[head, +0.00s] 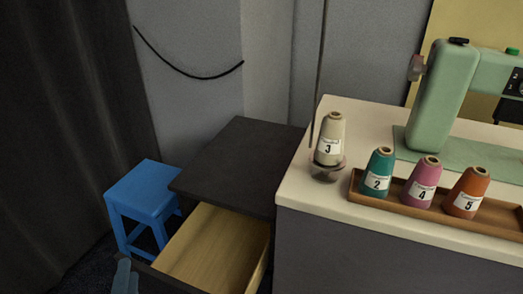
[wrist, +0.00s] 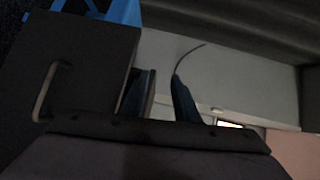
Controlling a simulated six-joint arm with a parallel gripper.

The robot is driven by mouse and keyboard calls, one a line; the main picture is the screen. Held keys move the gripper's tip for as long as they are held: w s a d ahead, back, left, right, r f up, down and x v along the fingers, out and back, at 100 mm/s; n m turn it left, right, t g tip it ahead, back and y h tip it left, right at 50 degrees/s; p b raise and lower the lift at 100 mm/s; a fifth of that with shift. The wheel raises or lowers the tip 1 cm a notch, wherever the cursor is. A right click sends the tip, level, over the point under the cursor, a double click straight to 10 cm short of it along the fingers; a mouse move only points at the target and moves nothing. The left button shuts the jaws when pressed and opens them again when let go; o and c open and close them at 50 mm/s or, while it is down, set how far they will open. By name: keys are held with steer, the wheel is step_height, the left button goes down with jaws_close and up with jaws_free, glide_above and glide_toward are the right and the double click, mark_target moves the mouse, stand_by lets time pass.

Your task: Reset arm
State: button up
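My gripper (wrist: 160,95) shows in the wrist view as two dark blue fingers with a gap between them, holding nothing that I can make out. In the head view a blue part of it (head: 124,277) shows at the lower left, by the front of an open drawer (head: 215,250). The drawer is pulled out of a dark cabinet, and its visible wooden inside is empty. In the wrist view a dark panel with a bar handle (wrist: 45,92) lies left of the fingers. Whether the fingers touch the drawer cannot be told.
A blue stool (head: 147,195) stands left of the drawer. Thread cone 3 (head: 330,138) stands on a holder on the white table (head: 350,112). Cones 2, 4 and 5 stand in a brown tray (head: 415,219), in front of a green sewing machine (head: 437,105).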

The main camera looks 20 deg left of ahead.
steer(key=w+d+r+n+g+p, duration=0.1)
steer(key=w+n, duration=0.2)
steer(key=w, duration=0.2)
steer(key=w+r+n+g+p, duration=0.1)
steer(key=w+n+g, duration=0.1)
steer(key=w, duration=0.3)
steer(key=w+d+f+n+g+h+p, duration=0.2)
steer(key=w+d, duration=0.2)
steer(key=d, duration=0.3)
steer(key=w+d+f+n+g+h+p, duration=0.1)
steer(key=w+d+f, duration=0.1)
steer(key=w+d, duration=0.35)
steer(key=s+d+f+n+g+h+b, duration=0.1)
steer(key=d+f+g+h, duration=0.15)
steer(key=d, duration=1.05)
steer(key=d+f+n+g+h, duration=0.1)
steer(key=d+f+h, duration=0.25)
steer(key=d, duration=0.95)
steer(key=s+d+f+g+h+b, duration=0.1)
steer(key=s+d+g, duration=0.1)
steer(key=s+d, duration=0.35)
steer(key=s+d+f+g+b, duration=0.1)
steer(key=s+d+g, duration=0.1)
steer(key=d, duration=0.7)
step_height(320, 180, up, 36)
steer(key=p, duration=3.6)
steer(key=shift+a, duration=0.3)
steer(key=shift+f+t, duration=0.1)
steer(key=shift+t, duration=0.15)
